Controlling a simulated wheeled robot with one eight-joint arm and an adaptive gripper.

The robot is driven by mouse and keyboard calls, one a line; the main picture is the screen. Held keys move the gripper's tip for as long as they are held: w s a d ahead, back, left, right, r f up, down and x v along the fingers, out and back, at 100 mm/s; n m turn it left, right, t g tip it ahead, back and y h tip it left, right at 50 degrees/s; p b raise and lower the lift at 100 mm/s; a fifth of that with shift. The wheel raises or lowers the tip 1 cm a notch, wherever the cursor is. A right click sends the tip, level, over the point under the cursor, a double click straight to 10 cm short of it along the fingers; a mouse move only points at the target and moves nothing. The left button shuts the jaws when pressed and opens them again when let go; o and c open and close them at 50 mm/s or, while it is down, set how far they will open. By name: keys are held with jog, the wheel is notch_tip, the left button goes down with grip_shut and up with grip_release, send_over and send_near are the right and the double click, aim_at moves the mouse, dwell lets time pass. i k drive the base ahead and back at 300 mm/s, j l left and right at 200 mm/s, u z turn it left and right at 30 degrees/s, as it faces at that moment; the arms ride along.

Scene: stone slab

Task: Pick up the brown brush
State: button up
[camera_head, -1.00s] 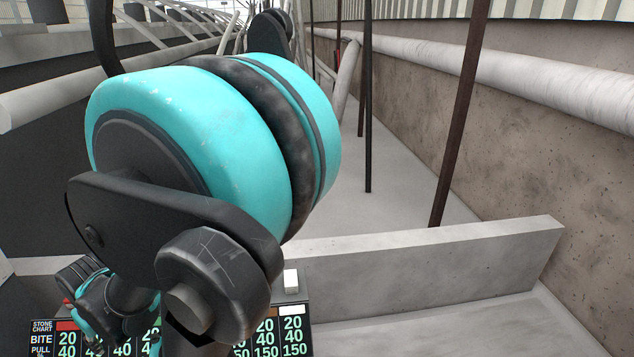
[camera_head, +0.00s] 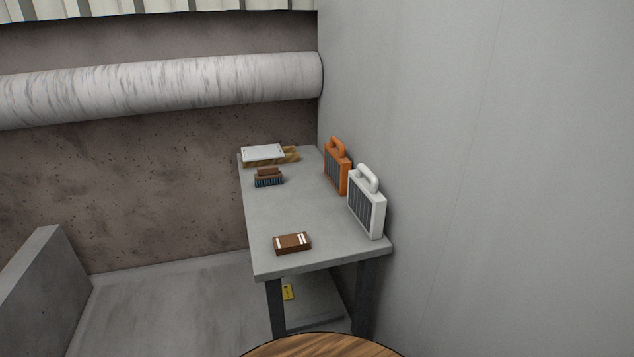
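A brown brush (camera_head: 268,178) with dark bristles underneath stands near the left edge of a grey table (camera_head: 312,211), toward its far end. A brown block (camera_head: 292,243) with white bands lies near the table's front edge; its exact kind is hard to tell. My gripper is not in view now.
A white flat item (camera_head: 263,153) and a wooden board (camera_head: 291,155) lie at the table's far end. An orange handled case (camera_head: 337,167) and a white one (camera_head: 367,203) stand along the grey wall (camera_head: 480,160). A round wooden top (camera_head: 322,347) shows at bottom. A low slab (camera_head: 38,281) stands left.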

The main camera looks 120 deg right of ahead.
aim_at(264, 173)
jog(key=z, duration=3.85)
jog(key=i+j+z, duration=0.15)
jog(key=i+j, duration=0.1)
